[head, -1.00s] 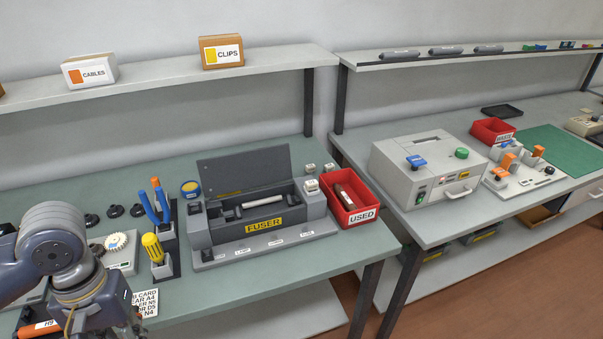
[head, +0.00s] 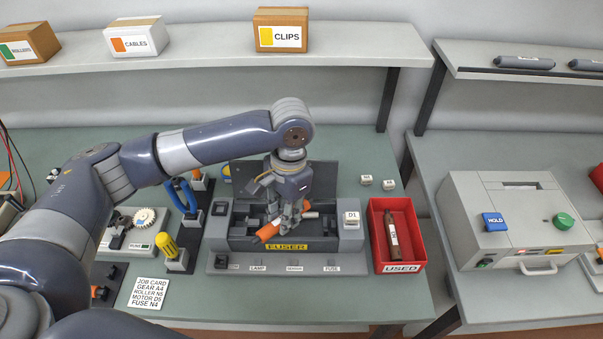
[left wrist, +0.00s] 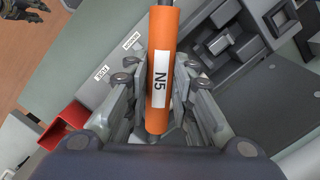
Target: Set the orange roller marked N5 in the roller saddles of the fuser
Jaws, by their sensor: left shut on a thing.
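The orange roller (head: 268,231) marked N5 is held in my left gripper (head: 291,222), over the open bay of the grey fuser (head: 342,242). In the left wrist view the roller (left wrist: 160,85) lies between the fingers, its N5 label facing the camera. In the head view it is tilted, its left end nearer the front. The fingers and roller hide much of the bay, so I cannot tell whether it touches the saddles. A dark gripper-like shape, probably my right gripper (left wrist: 26,9), shows at the left wrist view's top left corner; its jaws are unclear.
The fuser's dark lid (head: 246,174) stands open behind the bay. A red USED bin (head: 376,252) with a brown roller stands to the right. A yellow-handled tool (head: 166,245) stands to the left, and a job card (head: 149,293) lies in front.

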